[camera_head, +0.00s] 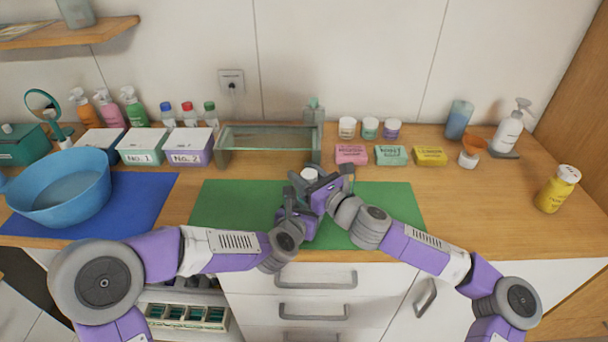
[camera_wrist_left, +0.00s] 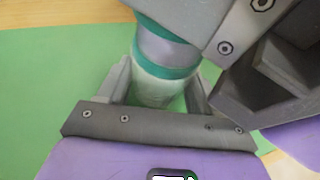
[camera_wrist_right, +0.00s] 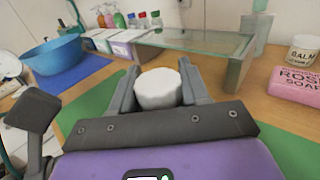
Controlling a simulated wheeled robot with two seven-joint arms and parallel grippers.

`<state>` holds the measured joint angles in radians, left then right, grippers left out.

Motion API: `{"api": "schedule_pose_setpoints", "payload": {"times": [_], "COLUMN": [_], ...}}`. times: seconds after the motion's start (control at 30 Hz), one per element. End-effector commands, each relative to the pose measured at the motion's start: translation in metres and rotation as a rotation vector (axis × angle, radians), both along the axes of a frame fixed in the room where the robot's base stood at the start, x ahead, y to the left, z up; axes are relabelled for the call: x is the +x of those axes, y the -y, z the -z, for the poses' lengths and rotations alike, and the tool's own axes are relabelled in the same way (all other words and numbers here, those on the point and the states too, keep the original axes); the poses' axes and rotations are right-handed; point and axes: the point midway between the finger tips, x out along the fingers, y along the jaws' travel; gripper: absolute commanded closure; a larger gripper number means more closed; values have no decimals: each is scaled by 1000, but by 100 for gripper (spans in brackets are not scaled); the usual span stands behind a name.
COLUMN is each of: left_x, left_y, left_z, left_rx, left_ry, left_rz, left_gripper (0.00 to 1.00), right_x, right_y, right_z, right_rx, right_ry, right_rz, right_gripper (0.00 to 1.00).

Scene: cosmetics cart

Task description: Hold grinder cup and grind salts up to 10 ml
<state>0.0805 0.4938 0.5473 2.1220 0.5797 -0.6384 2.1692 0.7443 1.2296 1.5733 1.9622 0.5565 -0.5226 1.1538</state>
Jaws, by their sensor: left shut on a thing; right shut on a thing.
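The grinder stands upright over the green mat (camera_head: 235,210). Its clear lower cup (camera_wrist_left: 158,88) with teal and grey bands shows in the left wrist view. My left gripper (camera_head: 298,208) is shut around this cup; it also shows in the left wrist view (camera_wrist_left: 158,85). My right gripper (camera_head: 326,178) is shut on the grinder's white top (camera_wrist_right: 158,88), above the left gripper. The white top also shows in the head view (camera_head: 309,174). The grippers hide most of the grinder in the head view. The salt level in the cup cannot be read.
A glass-topped stand (camera_head: 265,140) is behind the mat. Soap boxes (camera_head: 390,155) and small jars (camera_head: 369,128) are right of it. A blue bowl (camera_head: 62,188) sits on a blue mat (camera_head: 150,195) at left. A yellow bottle (camera_head: 557,189) stands far right.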

Motion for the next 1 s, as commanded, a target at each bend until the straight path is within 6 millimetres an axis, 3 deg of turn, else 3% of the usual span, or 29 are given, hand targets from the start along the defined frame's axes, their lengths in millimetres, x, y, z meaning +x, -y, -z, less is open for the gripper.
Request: {"api": "schedule_pose_setpoints", "payload": {"times": [0.47, 0.5, 0.63, 1.0], "left_x": [-1, -1, 0, 0], "left_y": [2, 2, 1, 1], "left_z": [-1, -1, -1, -1], "left_rx": [1, 1, 1, 1], "left_ry": [3, 3, 2, 2], "left_rz": [5, 5, 4, 2], "left_gripper": [71, 71, 71, 71], "right_x": [0, 0, 0, -3], "right_y": [1, 1, 1, 5], "right_z": [0, 0, 0, -1], "right_rx": [4, 4, 4, 3], "right_ry": [0, 0, 0, 1], "right_rz": [55, 54, 54, 54], "right_gripper": [85, 53, 33, 33]}}
